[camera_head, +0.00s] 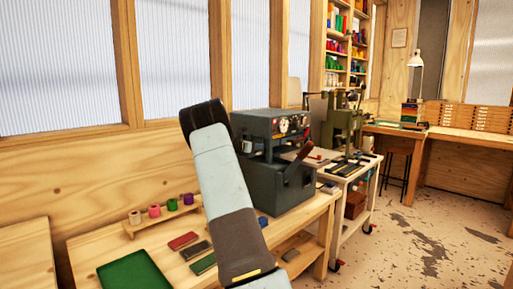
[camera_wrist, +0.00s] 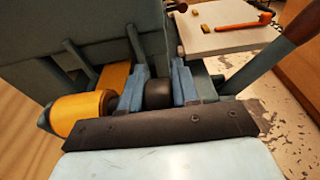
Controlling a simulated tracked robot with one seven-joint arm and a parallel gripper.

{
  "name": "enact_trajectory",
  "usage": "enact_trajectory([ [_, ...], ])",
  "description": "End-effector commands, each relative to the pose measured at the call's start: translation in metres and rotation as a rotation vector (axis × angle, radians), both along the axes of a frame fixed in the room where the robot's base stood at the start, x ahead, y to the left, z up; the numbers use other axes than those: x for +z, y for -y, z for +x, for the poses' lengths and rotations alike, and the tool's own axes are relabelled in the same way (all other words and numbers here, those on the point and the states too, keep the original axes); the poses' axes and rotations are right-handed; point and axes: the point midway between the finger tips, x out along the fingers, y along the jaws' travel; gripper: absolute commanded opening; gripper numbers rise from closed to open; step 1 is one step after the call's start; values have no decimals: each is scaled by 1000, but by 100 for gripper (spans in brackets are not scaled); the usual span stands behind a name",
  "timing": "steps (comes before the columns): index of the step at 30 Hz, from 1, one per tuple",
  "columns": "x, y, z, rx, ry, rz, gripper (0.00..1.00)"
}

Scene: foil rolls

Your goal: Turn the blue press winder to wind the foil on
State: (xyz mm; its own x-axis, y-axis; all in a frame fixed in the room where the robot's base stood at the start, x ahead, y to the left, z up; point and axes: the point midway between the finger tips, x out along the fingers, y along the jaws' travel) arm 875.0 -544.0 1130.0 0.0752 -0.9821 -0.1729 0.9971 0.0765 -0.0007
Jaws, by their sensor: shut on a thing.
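The blue-grey press (camera_head: 275,165) stands on the wooden bench, with dials on its upper front and a brown-handled lever at its right; its body also fills the top left of the wrist view (camera_wrist: 80,45). In the wrist view a gold foil roll (camera_wrist: 82,113) sits at the left, with a strip of gold (camera_wrist: 115,76) behind it. My gripper (camera_wrist: 158,88) has its two fingers on either side of a dark round knob (camera_wrist: 158,95), apparently the winder's, and is shut on it. The rest of the winder is hidden. My arm hides the gripper in the head view.
A rack of small coloured rolls (camera_head: 160,212), a green mat (camera_head: 134,273) and several flat blocks (camera_head: 184,240) lie on the bench left of the press. A white trolley (camera_head: 350,172) with a green press (camera_head: 343,125) stands beyond.

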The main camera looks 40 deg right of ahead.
Motion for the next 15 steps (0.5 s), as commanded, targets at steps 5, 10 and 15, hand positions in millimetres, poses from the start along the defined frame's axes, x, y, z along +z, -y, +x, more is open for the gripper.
enact_trajectory([
  [5,0,0,2,4,-3,125,0],
  [10,-3,1,2,4,-13,230,0],
  [15,-4,0,2,5,-19,306,0],
])
